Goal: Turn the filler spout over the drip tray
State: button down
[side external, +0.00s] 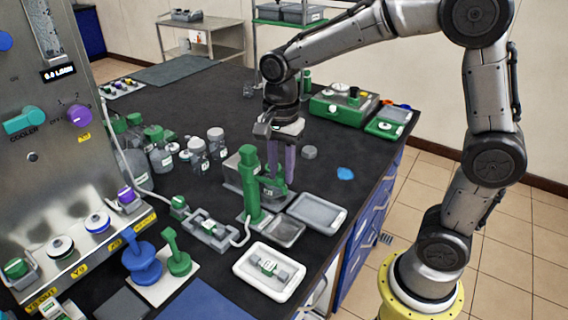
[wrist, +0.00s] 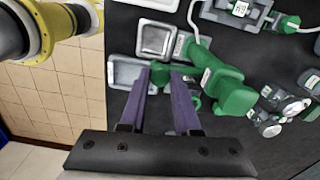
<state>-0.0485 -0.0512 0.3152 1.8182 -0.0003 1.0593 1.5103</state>
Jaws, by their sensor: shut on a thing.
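The filler is a green post (side external: 251,187) on a grey base, with a green side spout at its right. My gripper (side external: 279,180) points down with purple fingers on either side of the spout, shut on it. In the wrist view, green parts of the spout (wrist: 160,74) show between my gripper's fingertips (wrist: 168,72), partly hidden by the fingers; the post (wrist: 205,65) stands to their right. A small grey tray (side external: 284,232) lies in front of the post. A larger grey tray (side external: 317,212) lies to its right. I cannot tell which is the drip tray.
A white tray (side external: 248,277) with a labelled part sits nearer the front edge. A grey clamp fixture (side external: 209,230) with a hose is left of the post. Bottles (side external: 197,155) stand behind it. A blue patch (side external: 346,173) lies on clear bench to the right.

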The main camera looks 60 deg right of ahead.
jog(key=shift+a+r+m, duration=0.1)
jog(key=shift+a+m, duration=0.4)
jog(key=shift+m, duration=0.2)
jog(key=c, duration=0.6)
grip_release()
notch_tip(320, 180, up, 14)
jog(key=shift+f, duration=0.1)
